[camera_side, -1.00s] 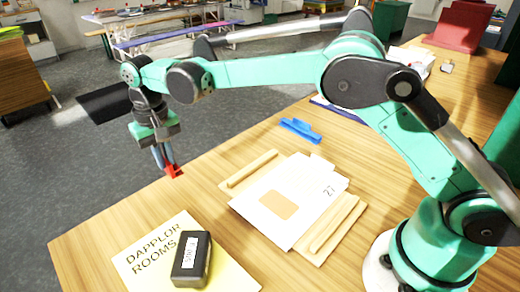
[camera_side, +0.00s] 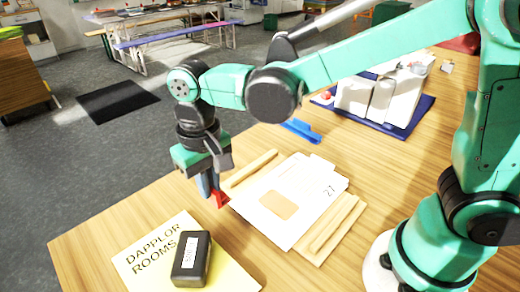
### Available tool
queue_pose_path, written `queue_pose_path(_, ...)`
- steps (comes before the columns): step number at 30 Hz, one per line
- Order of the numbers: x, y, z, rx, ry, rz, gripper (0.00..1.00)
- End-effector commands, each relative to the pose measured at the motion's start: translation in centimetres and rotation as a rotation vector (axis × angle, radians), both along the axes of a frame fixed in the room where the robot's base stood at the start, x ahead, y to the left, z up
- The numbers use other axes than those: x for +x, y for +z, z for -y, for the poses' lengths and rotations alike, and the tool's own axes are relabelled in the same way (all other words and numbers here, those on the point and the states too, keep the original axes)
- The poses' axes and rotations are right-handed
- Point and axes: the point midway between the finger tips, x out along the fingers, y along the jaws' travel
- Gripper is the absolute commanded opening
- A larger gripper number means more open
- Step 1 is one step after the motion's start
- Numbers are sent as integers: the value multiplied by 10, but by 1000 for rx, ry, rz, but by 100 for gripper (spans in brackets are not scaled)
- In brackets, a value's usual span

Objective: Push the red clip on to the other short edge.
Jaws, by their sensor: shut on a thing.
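My gripper (camera_side: 213,192) is shut on the red clip (camera_side: 221,198). It holds the clip close to the left short edge of a stack of white sheets (camera_side: 310,218); whether the clip touches the paper cannot be told. The sheets lie on a light wooden board with two raised bars (camera_side: 252,168), one on the far-left side and one on the near-right side. A blue clip (camera_side: 300,130) lies at the far edge of the sheets' area, on the table.
White upright objects (camera_side: 382,98) stand on a blue mat (camera_side: 412,122) at the back right.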

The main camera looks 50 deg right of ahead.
Motion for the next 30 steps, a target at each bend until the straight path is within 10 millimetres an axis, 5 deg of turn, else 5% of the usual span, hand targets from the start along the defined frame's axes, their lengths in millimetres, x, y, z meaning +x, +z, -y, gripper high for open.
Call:
queue_pose_path(3,-28,-3,7,0,7,0,0)
queue_pose_path(9,-49,-8,13,0,10,0,0)
queue_pose_path(30,-50,-61,13,0,10,0,0)
